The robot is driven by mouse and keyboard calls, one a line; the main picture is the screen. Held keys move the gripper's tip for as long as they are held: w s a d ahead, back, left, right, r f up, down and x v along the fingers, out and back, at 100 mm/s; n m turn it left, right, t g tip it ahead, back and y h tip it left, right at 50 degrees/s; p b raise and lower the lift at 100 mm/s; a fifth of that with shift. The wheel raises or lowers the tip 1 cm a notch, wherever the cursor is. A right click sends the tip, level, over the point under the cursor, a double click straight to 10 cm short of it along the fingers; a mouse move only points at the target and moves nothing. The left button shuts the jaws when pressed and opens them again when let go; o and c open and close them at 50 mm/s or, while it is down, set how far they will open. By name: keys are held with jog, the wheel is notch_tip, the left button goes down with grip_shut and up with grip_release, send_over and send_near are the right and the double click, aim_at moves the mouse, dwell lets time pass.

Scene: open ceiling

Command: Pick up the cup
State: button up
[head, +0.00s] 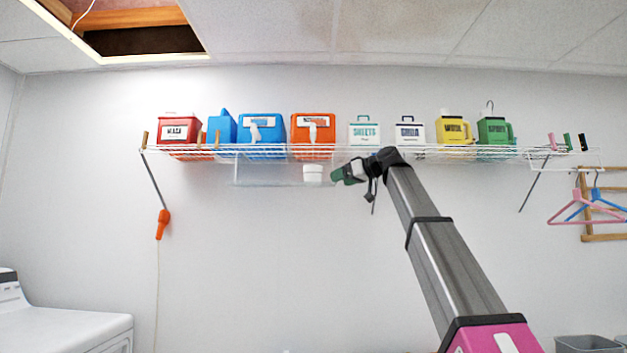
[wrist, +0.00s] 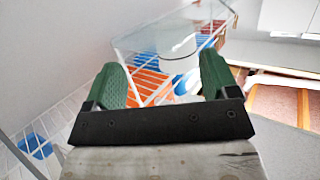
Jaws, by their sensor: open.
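A small white cup (head: 313,173) shows in the head view just below the wire shelf, by a clear tray or bin (head: 265,172) hung under it. My gripper (head: 341,175), with green fingers, is at about the cup's height, a little to its right and apart from it. In the wrist view the two fingers of my gripper (wrist: 160,62) stand wide apart with nothing held between them. A pale rounded shape, seemingly the cup (wrist: 178,58), shows beyond and between the fingertips. Its exact depth is hard to tell.
The white wire shelf (head: 350,152) runs along the wall just above my gripper. It bears several containers, including a red box (head: 178,134) and an orange box (head: 313,131). Pink and blue hangers (head: 590,207) hang at right. A white appliance (head: 65,327) stands at lower left. The wall below is mostly clear.

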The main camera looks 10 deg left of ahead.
aim_at(320, 174)
jog(key=shift+n, duration=0.3)
jog(key=a, duration=0.1)
jog(key=a+r, duration=0.1)
jog(key=a, duration=0.1)
jog(key=w+a+r, duration=0.1)
jog(key=a, duration=0.1)
jog(key=shift+a, duration=0.25)
jog(key=shift+s+x, duration=0.1)
jog(key=shift+x, duration=1.25)
jog(key=shift+s+x, duration=0.15)
jog(key=shift+x, duration=1.15)
jog(key=shift+a+r, duration=0.15)
jog(key=c, duration=0.8)
jog(key=shift+r, duration=0.15)
